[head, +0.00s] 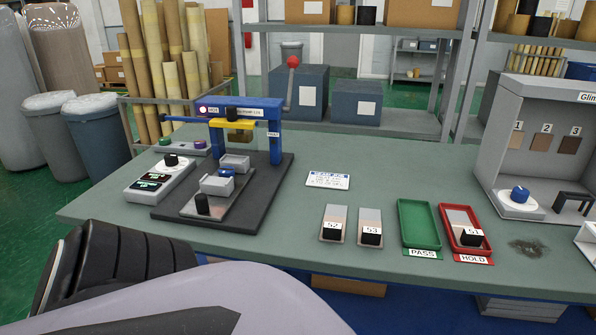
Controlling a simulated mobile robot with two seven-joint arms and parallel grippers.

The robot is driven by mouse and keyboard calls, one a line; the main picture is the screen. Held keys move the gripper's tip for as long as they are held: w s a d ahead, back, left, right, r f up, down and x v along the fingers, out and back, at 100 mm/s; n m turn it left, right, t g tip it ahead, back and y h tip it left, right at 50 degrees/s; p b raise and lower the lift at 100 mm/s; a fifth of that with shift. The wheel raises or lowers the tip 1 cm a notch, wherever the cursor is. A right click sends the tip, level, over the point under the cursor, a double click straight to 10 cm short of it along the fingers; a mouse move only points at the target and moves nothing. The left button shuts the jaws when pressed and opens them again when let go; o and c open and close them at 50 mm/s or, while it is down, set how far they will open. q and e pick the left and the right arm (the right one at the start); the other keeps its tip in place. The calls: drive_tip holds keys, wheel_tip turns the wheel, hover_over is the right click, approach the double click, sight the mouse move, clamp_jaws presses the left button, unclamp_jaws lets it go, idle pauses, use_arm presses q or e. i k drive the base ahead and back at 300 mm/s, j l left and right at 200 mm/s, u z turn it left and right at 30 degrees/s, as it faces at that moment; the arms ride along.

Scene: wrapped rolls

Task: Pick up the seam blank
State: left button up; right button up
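No piece is labelled as the seam blank, so I cannot tell which one it is. Two flat pale blanks with black end blocks lie side by side on the green bench, marked S2 (334,222) and S3 (371,225). A similar one marked S1 (462,222) lies in the red HOLD tray (448,233). A blue-framed press (276,140) stands on a dark base, with pale clamp blocks (216,185) and a small blue part between them. Neither gripper shows; parts of my own body fill the lower left.
The empty green PASS tray (419,226) sits beside the HOLD tray. A control box (160,178) is left of the press. A card (328,179) lies right of it. A grey booth (540,140) stands at the right end. The bench (390,170) is clear behind the trays.

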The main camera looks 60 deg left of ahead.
sight(333, 230)
drive_tip(key=u, duration=1.7)
